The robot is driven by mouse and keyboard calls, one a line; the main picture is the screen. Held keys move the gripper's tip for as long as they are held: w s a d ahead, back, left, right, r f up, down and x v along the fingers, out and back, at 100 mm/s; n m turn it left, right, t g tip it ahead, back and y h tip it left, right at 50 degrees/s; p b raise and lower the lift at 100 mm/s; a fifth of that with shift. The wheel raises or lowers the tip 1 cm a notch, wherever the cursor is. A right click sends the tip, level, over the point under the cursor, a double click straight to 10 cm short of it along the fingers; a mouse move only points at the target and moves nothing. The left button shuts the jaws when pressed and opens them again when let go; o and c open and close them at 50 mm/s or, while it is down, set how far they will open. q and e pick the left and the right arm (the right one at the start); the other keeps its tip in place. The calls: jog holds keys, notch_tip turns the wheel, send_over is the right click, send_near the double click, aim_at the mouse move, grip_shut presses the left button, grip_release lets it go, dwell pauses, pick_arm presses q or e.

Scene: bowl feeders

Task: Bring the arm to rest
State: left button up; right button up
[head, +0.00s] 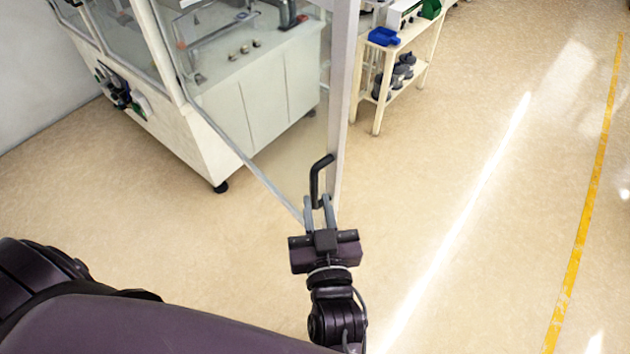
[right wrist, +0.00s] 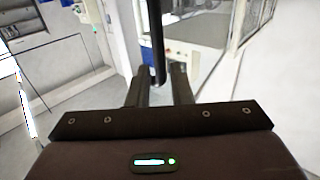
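My right gripper (head: 318,203) is at the lower end of a black door handle (head: 316,182) on the edge of an open clear door with a pale frame (head: 342,90). In the right wrist view, my right gripper (right wrist: 159,72) has its two fingers apart. The dark handle (right wrist: 157,38) comes down between them, with a gap visible on both sides. The gripper looks open and not clamped on the handle. My left gripper is not in view.
A white machine cabinet (head: 250,95) with glazed sides stands at the upper left. A white cart (head: 405,55) with a blue bin (head: 383,36) stands behind the door. The floor at right is clear, with a yellow line (head: 590,200).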

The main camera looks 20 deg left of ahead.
jog(key=shift+v, duration=0.95)
jog(key=s+d+f+g+h+b, duration=0.15)
jog(key=d+f, duration=0.45)
jog(key=f, duration=0.8)
jog(key=d+f+g+h+b, duration=0.1)
jog(key=d+f+g+h, duration=0.3)
jog(key=f, duration=1.1)
jog(key=d+f+g+b, duration=0.15)
jog(key=d+f, duration=0.55)
jog(key=f, duration=0.7)
jog(key=s+d+f+m+g+h+b, duration=0.1)
jog(key=s+d+f+g, duration=0.3)
jog(key=s+d+f, duration=0.4)
jog(key=s+d+f+m+g+h+b, duration=0.1)
jog(key=s+d+f, duration=0.7)
jog(key=s, duration=0.8)
notch_tip(320, 180, down, 4)
jog(key=m+g+h, duration=0.1)
jog(key=g, duration=0.1)
jog(key=shift+d+r+g, duration=0.25)
jog(key=shift+d+g, duration=0.15)
